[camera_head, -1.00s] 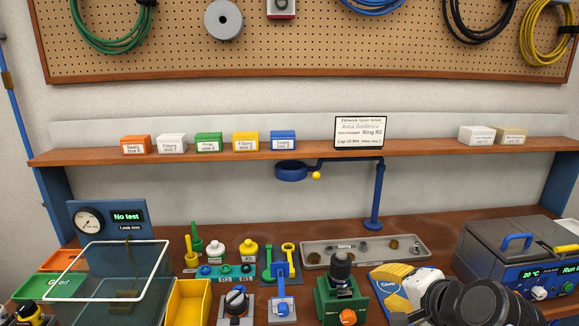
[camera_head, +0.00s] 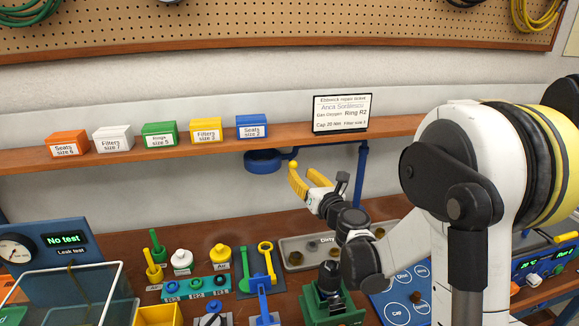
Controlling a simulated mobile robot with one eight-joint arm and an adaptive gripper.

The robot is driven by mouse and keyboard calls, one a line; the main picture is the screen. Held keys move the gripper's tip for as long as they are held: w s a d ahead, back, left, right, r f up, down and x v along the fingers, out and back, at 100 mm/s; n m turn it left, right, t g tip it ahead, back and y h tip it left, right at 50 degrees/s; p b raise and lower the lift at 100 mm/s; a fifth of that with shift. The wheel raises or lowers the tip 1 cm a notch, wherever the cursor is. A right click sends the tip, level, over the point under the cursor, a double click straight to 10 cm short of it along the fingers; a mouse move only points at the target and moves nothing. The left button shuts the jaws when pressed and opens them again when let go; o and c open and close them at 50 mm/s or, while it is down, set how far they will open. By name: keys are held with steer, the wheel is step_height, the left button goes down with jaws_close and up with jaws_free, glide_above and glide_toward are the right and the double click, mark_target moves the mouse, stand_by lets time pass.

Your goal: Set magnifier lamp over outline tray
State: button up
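The magnifier lamp is blue, with a round head (camera_head: 262,162) just below the shelf on the left and a post (camera_head: 361,185) at the right. A small yellow knob (camera_head: 293,165) sits beside the head. My gripper (camera_head: 300,174) has yellow fingers that are spread apart, with nothing seen between them. Its fingertips are close below and right of the knob; I cannot tell whether they touch it. A blue tray with labelled round outlines (camera_head: 385,307), apparently the outline tray, lies at the front right, partly hidden by my arm. The lamp head is left of it.
The shelf (camera_head: 205,150) with several small boxes runs above the lamp. A grey tray marked Dirty (camera_head: 300,243) lies beneath my gripper. A green fixture (camera_head: 330,312) stands at the front. Bottles and tools crowd the bench's left. My arm covers much of the right.

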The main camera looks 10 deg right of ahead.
mark_target(295, 167)
steer(key=w, duration=0.3)
steer(key=w+a+b, duration=0.1)
steer(key=w, duration=0.2)
steer(key=shift+w+a, duration=0.15)
jaws_close()
